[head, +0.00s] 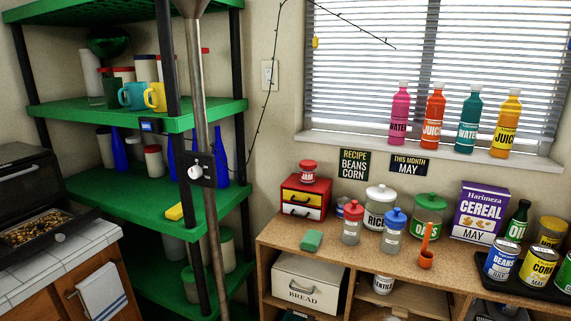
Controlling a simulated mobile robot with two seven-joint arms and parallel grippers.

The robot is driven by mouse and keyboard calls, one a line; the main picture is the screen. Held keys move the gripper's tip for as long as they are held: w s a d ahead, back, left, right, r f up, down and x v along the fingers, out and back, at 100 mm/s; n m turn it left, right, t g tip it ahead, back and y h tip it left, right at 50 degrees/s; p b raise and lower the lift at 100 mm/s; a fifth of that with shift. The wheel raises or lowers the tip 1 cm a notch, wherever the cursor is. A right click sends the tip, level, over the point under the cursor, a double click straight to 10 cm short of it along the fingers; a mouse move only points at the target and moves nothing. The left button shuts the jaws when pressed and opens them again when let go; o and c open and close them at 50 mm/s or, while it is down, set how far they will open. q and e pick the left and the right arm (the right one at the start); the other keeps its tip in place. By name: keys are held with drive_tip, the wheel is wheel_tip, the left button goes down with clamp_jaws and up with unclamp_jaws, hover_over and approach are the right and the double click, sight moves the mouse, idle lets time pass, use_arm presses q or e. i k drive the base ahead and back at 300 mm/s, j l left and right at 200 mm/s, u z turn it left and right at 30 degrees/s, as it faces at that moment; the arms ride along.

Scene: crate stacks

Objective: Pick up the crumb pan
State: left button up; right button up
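A dark shallow pan (42,232) with brown and yellowish crumb-like bits in it is at the left edge, and it looks like the crumb pan. It sticks out at the front of a black oven-like appliance (25,178) on a white tiled counter (65,257). The left part of the pan is cut off by the picture edge. I cannot tell whether it is separate from the appliance's lowered door. Neither of my grippers is in view.
A green shelf unit (110,196) with cups and bottles stands right of the counter. A grey vertical pole (202,115) stands before it. A wooden cabinet (340,258) with jars, cereal and cans is at right. A striped towel (102,291) hangs below the counter.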

sight(20, 234)
drive_tip(key=u, duration=1.45)
drive_tip(key=i+z, duration=0.45)
drive_tip(key=i+j+z, duration=0.15)
drive_tip(key=i+z, duration=0.3)
drive_tip(key=i, duration=0.2)
